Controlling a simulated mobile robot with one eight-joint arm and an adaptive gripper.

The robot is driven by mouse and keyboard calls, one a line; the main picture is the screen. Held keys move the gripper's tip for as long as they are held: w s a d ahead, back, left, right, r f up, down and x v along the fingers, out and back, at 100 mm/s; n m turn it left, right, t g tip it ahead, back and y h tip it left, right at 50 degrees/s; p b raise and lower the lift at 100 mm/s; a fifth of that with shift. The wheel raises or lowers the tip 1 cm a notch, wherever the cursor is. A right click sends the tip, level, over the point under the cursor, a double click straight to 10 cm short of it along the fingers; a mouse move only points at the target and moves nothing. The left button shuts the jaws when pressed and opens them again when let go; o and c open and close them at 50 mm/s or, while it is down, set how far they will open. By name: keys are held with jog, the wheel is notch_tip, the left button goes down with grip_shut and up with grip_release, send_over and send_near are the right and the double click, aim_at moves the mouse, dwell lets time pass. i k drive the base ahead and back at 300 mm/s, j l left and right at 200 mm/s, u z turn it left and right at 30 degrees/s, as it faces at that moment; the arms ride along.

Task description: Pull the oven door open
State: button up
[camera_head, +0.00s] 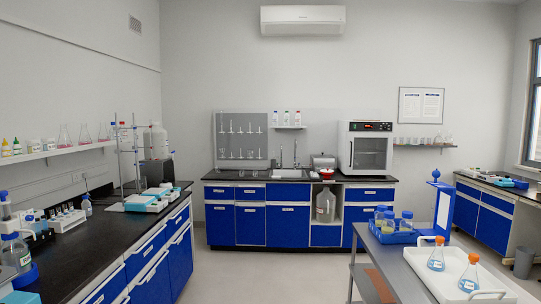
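The oven (365,148) is a white box standing on the right end of the black counter against the back wall. Its front has a dark display strip at the top with red lit digits. The oven door (369,154) has a dark glass window and looks shut. A vertical handle (351,154) seems to run along the door's left edge, small at this distance. My gripper is not in view.
A left bench (85,245) with glassware and a right-front metal table (388,262) with a white tray (470,291) and flasks flank open floor (270,275). The floor leads to the blue cabinets (287,225) under the oven's counter.

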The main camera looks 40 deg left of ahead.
aim_at(367, 153)
jog(key=u, duration=0.8)
jog(key=i+j+u, duration=0.4)
jog(key=i+j, duration=0.15)
jog(key=i, duration=0.2)
jog(key=i+j+u, duration=0.1)
jog(key=i, duration=0.4)
jog(key=i+j+u, duration=0.15)
jog(key=i+j, duration=0.15)
jog(key=i, duration=0.25)
jog(key=i+j+u, duration=0.15)
jog(key=i, duration=0.35)
jog(key=i+z, duration=0.3)
jog(key=i, duration=1.95)
